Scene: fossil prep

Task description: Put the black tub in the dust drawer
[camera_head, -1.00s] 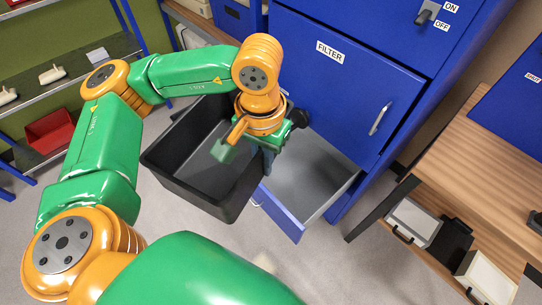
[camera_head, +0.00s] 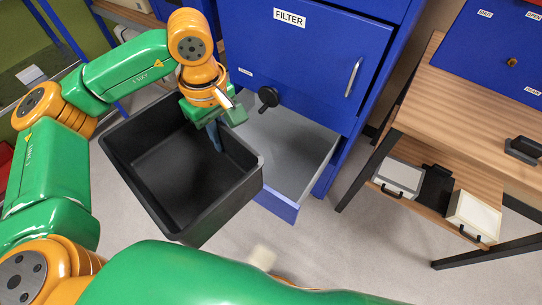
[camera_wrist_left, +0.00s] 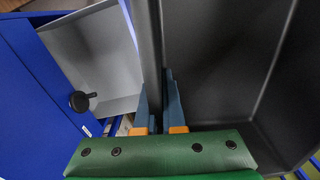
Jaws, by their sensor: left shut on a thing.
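The black tub (camera_head: 180,215) is an open, empty rectangular bin in the middle of the head view, held up above the floor. My left gripper (camera_head: 215,135) is shut on the tub's wall nearest the cabinet. In the left wrist view the fingers (camera_wrist_left: 160,105) straddle that wall, with the tub's inside (camera_wrist_left: 215,60) to the right. The dust drawer (camera_head: 290,150) is pulled out at the bottom of the blue cabinet, and its grey inside looks empty. It also shows in the left wrist view (camera_wrist_left: 95,55). The tub is beside the drawer and hides part of it. My right gripper is not in view.
The blue cabinet has a FILTER door (camera_head: 300,50) above the drawer, and a black knob (camera_head: 268,97) sticks out near the tub. A wooden bench (camera_head: 450,110) stands at the right, with boxes (camera_head: 400,176) on its lower shelf.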

